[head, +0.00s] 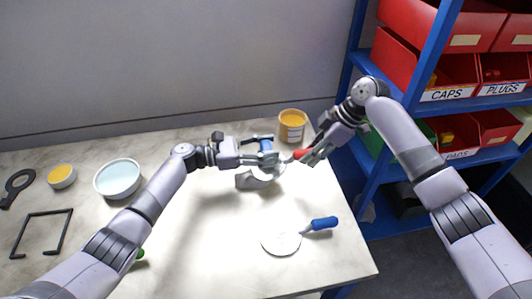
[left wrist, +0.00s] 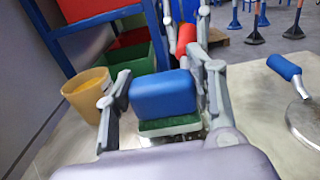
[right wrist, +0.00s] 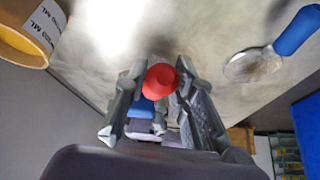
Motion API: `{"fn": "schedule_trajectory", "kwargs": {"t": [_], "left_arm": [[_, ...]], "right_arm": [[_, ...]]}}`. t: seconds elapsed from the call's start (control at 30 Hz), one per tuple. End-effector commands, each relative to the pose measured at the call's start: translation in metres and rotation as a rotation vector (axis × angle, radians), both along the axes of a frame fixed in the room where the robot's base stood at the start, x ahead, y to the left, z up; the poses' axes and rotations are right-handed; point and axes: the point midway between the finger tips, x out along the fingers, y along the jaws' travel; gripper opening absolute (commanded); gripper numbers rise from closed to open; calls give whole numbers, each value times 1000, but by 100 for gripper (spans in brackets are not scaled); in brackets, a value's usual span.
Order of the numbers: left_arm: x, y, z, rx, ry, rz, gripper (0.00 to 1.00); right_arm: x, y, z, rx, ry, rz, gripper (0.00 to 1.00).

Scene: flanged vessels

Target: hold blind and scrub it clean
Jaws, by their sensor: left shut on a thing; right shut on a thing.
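My left gripper (head: 262,158) is shut on a scrubber, a blue block (left wrist: 162,95) with a green pad (left wrist: 170,126) underneath. My right gripper (head: 316,152) is shut on a red handle (head: 301,154), seen end-on in the right wrist view (right wrist: 160,80). The handle appears to belong to a pale metal disc, the blind (head: 270,171), held above the table at its far right part. The pad is at or just over the disc; contact is hard to tell. The grippers partly hide the disc. Another disc (head: 281,243) with a blue handle (head: 320,224) lies on the table.
A yellow tub (head: 292,125) stands close behind the grippers. A bowl of pale liquid (head: 118,178), a small yellow-filled bowl (head: 62,176), a black frame (head: 42,232) and a black tool (head: 17,187) are at left. Blue shelving (head: 415,122) with red bins stands right.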

Motion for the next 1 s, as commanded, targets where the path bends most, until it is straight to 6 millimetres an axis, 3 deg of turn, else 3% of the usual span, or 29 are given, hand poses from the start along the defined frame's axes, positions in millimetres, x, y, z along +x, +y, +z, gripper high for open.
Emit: {"fn": "schedule_trajectory", "kwargs": {"t": [0.33, 1.0], "left_arm": [[28, -1, 2, 3, 5, 1, 18], [-32, 1, -3, 2, 4, 0, 18]], "right_arm": [[0, 3, 4, 8, -6, 6, 2], [1, 2, 3, 7, -6, 2, 2]]}}
